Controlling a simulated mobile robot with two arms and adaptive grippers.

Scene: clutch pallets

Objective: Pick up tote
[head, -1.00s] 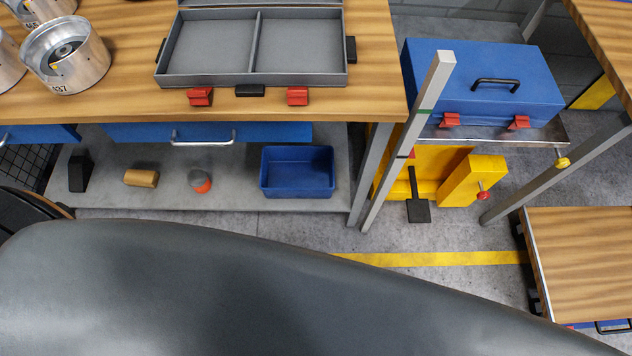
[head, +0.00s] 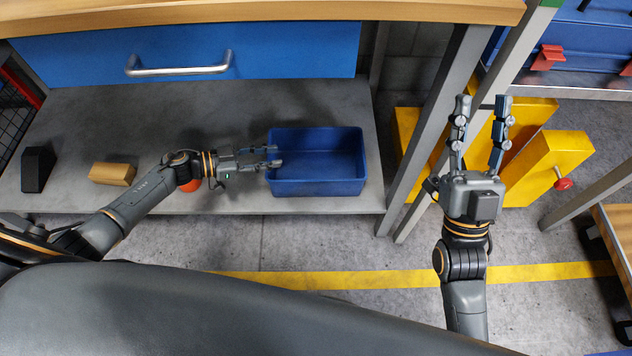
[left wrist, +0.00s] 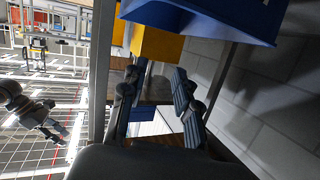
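The tote, a blue open bin (head: 320,188), stands upright and looks empty on the grey lower shelf under the workbench in the head view. My left gripper (head: 275,155) reaches in from the left, with its fingertips at the tote's left wall. I cannot tell whether they touch it. In the left wrist view its two fingers (left wrist: 157,75) are apart with nothing between them. A blue surface, probably the tote (left wrist: 215,18), fills the top there. My right gripper (head: 483,100) is open and empty, right of the bench leg, pointing up the picture.
The shelf (head: 330,204) also holds a black wedge (head: 38,168), a tan block (head: 112,173) and a red-orange object (head: 190,186) mostly hidden by my left arm. A blue drawer (head: 290,52) hangs above. Yellow blocks (head: 545,165) stand right of the bench leg (head: 440,120).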

